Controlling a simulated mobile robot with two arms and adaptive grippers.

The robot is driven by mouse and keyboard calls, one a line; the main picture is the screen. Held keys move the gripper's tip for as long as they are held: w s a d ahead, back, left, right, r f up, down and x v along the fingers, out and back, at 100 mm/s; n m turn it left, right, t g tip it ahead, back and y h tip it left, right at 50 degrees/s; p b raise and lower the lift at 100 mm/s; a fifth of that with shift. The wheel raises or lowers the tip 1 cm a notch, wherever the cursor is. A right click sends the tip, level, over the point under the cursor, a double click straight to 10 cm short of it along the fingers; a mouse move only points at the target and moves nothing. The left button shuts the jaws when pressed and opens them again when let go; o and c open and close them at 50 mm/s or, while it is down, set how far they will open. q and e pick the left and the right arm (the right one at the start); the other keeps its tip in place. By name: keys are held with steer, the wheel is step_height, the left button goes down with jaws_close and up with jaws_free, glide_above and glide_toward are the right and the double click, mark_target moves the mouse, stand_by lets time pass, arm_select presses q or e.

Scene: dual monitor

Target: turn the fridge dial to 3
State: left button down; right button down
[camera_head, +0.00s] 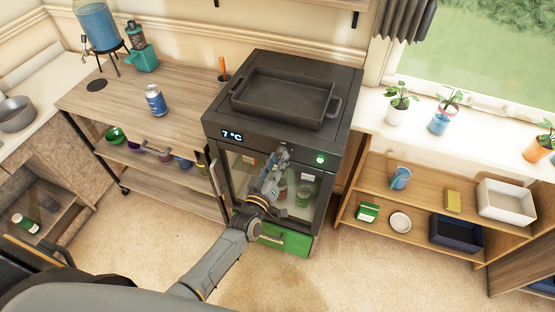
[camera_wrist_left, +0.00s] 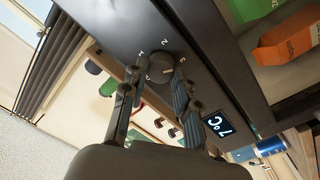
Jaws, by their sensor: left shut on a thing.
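The black fridge (camera_head: 255,134) stands in the middle of the head view, with a glass door and a display (camera_head: 232,135) reading 7 °C. That display also shows in the left wrist view (camera_wrist_left: 218,125). The round dark dial (camera_wrist_left: 159,68) sits on the fridge's front panel, with small white numbers around it. My left gripper (camera_head: 281,154) reaches up to this panel and covers the dial in the head view. In the wrist view its two fingers (camera_wrist_left: 153,82) are shut on the dial, one on each side. Which number the dial points to is unclear. My right gripper is out of view.
A dark roasting tray (camera_head: 282,97) sits on top of the fridge. A wooden cabinet (camera_head: 130,95) with a blue can (camera_head: 155,101) stands to the left. A shelf unit (camera_head: 410,220) stands to the right. A green light (camera_head: 320,160) glows on the panel right of my gripper.

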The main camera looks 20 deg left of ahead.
arm_select(q)
steer(key=shift+f+m, duration=0.1)
steer(key=shift+m, duration=0.5)
steer(key=c, duration=1)
jaws_free()
steer(key=s, duration=1.2)
steer(key=shift+a+f, duration=0.1)
steer(key=shift+a, duration=0.3)
